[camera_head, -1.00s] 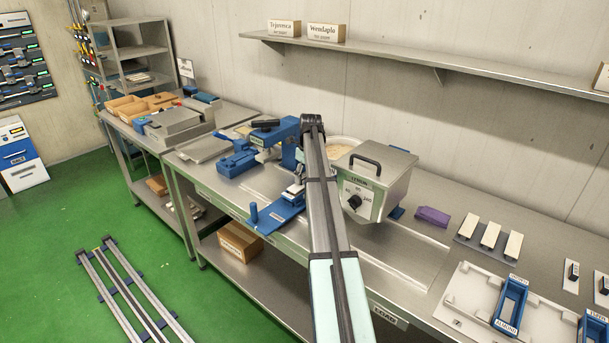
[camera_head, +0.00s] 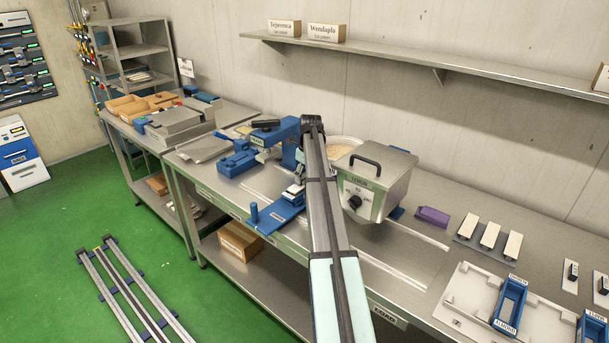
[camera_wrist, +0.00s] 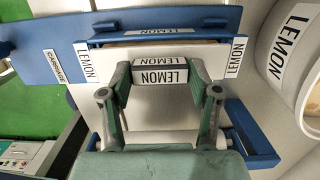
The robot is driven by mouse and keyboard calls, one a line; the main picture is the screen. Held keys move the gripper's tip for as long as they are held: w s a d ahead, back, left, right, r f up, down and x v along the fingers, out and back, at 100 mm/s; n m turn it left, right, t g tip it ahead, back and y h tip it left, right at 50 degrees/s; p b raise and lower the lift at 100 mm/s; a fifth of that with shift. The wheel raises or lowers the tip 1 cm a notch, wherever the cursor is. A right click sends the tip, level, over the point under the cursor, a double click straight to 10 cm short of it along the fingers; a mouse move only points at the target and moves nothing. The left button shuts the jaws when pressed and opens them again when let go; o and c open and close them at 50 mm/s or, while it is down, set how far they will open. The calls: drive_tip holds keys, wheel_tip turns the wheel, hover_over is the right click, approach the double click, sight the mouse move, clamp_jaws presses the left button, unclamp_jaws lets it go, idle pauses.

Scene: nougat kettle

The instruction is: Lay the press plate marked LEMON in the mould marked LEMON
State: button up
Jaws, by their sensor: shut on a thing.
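In the wrist view my gripper (camera_wrist: 160,92) is shut on the block handle (camera_wrist: 160,75) marked LEMON, on a white press plate (camera_wrist: 190,52). The blue mould (camera_wrist: 165,29) has LEMON labels at its left and right ends. The plate lies over the mould's opening, between those labels. A thin tan strip shows along the mould's far edge. I cannot tell whether the plate rests down in the mould or hangs just above it. In the head view my arm hides most of the gripper and plate.
A kettle marked LEMON (camera_head: 377,182) stands close right of my arm; its wall (camera_wrist: 295,60) shows in the wrist view. A blue carriage plate (camera_head: 273,216) lies under the work area. A blue press (camera_head: 275,135) stands behind left. Other blue moulds (camera_head: 510,305) lie at right.

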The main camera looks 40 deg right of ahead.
drive_tip(key=shift+f, duration=0.5)
idle(1.0)
drive_tip(key=o, duration=1.4)
drive_tip(key=shift+o, duration=0.2)
drive_tip(key=shift+r+p, duration=2.1)
drive_tip(key=shift+r, duration=1.95)
